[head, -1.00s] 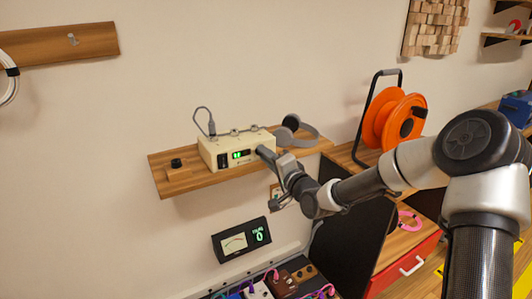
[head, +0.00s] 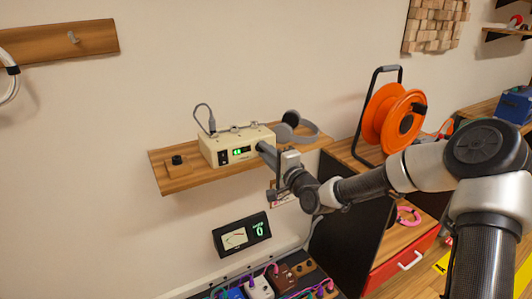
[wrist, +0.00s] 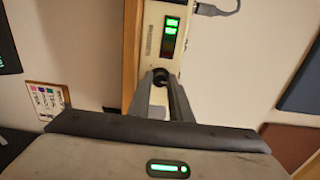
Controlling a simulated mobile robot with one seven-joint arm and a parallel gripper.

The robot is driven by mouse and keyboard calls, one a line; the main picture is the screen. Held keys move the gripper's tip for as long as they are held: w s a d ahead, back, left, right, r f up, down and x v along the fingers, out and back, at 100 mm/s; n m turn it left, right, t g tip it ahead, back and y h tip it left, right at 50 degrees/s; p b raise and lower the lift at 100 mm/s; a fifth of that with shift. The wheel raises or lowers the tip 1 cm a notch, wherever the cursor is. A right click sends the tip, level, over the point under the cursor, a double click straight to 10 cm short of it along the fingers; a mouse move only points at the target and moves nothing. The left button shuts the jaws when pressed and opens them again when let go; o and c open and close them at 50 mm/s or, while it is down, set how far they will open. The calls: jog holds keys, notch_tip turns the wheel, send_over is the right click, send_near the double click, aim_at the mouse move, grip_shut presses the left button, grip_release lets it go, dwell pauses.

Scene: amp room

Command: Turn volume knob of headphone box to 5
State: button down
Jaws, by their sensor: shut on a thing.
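The headphone box (head: 238,147) is a cream box with a small green display, standing on a wooden wall shelf. My gripper (head: 265,150) is at the right end of its front face. In the wrist view the box (wrist: 153,58) shows its green display (wrist: 170,29) above a dark round volume knob (wrist: 160,76). My gripper (wrist: 161,82) is shut on this knob, one finger on each side. The digits on the display and the knob's pointer are too small or hidden to read.
The wooden shelf (head: 205,179) also holds a small block with a black knob (head: 177,161) at left and grey headphones (head: 297,128) at right. A meter panel (head: 241,236) hangs below. An orange cable reel (head: 388,115) stands to the right.

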jog(key=c, duration=1.6)
grip_release()
jog(key=p+v, duration=0.1)
jog(key=v, duration=1.6)
jog(key=shift+s+d+p, duration=0.15)
jog(key=shift+s+p, duration=0.05)
jog(key=shift+p, duration=0.1)
